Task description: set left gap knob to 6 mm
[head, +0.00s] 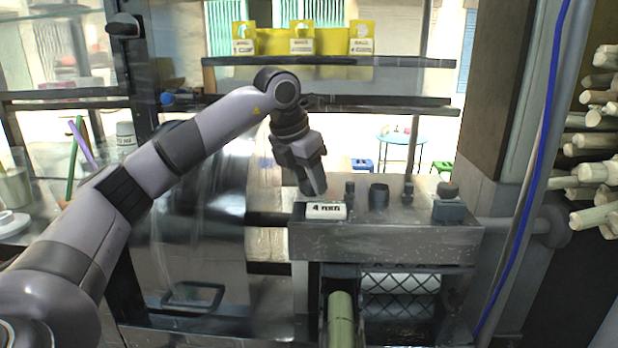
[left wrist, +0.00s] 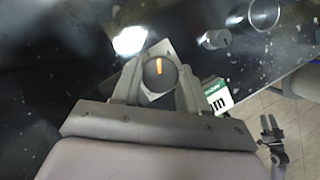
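A round dark knob (left wrist: 159,73) with an orange pointer mark sits on a grey square plate in the left wrist view. The mark points toward the top of the picture. My left gripper (left wrist: 159,78) has one finger on each side of this knob; whether they press on it I cannot tell. In the head view my left gripper (head: 313,188) points down at the left end of the press's metal top (head: 385,243), hiding the knob there. A white card (head: 325,211) with a 4 and unclear letters is just below it. My right gripper (left wrist: 270,128) shows small, with its fingers apart.
A dark cylinder (head: 378,196) and a block-like fitting (head: 449,203) stand farther right on the press top. A green cane (head: 341,320) is below, beside a mesh guard (head: 400,283). A shelf with yellow holders (head: 272,42) is behind. Cane sticks (head: 597,120) are at right.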

